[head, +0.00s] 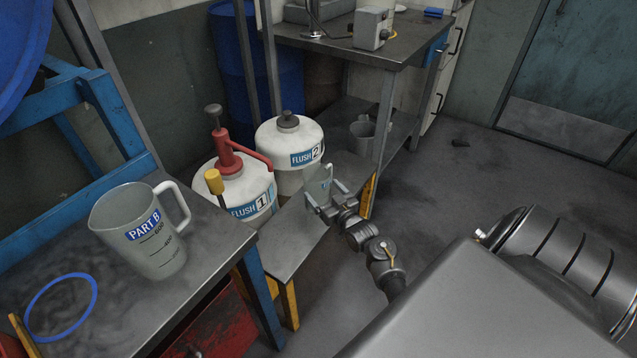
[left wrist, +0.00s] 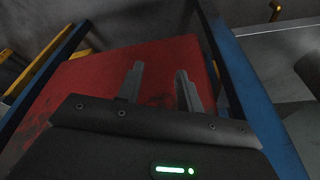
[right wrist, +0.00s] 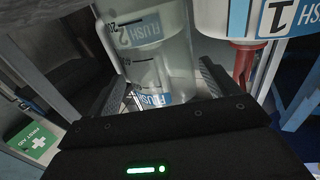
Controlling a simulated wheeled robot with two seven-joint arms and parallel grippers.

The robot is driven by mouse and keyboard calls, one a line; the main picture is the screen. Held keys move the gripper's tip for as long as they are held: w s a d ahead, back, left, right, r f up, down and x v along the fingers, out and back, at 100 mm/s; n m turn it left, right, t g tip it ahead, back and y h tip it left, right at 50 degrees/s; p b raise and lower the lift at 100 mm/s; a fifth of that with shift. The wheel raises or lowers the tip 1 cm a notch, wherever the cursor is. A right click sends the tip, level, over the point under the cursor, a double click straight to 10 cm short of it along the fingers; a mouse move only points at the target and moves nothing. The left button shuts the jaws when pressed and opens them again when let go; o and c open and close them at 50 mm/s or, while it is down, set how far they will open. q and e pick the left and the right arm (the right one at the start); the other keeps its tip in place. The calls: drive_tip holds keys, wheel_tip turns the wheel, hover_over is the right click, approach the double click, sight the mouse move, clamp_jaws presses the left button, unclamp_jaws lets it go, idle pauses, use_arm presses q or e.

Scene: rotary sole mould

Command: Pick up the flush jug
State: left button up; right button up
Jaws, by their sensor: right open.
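The flush jug (head: 318,178) is a small clear jug on the narrow grey bench, beside the white flush drums. In the right wrist view the clear flush jug (right wrist: 158,68) stands between my fingers, with a blue FLUSH label low on it. My right gripper (head: 325,192) is open, with one finger on each side of the jug. I cannot tell whether either finger touches it. My left gripper (left wrist: 160,85) has its fingers apart and empty, over a red surface; it is not in the head view.
The FLUSH 1 drum (head: 245,188) with its red pump and the FLUSH 2 drum (head: 290,150) stand close behind the narrow bench (head: 285,245). A PART B jug (head: 140,245) and a blue ring (head: 40,328) are on the left table. A workbench (head: 345,45) stands behind.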

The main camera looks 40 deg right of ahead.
sight(311, 167)
drive_tip(key=shift+w+d, duration=0.1)
drive_tip(key=shift+w, duration=0.1)
drive_tip(key=w, duration=0.3)
drive_tip(key=w+d+b, duration=0.1)
drive_tip(key=shift+w+f, duration=0.2)
drive_tip(key=shift+w, duration=0.15)
use_arm(q)
drive_tip(key=shift+v, duration=1.35)
use_arm(e)
drive_tip(key=c, duration=0.8)
use_arm(q)
drive_tip(key=shift+a, duration=0.1)
use_arm(e)
drive_tip(key=shift+r, duration=0.1)
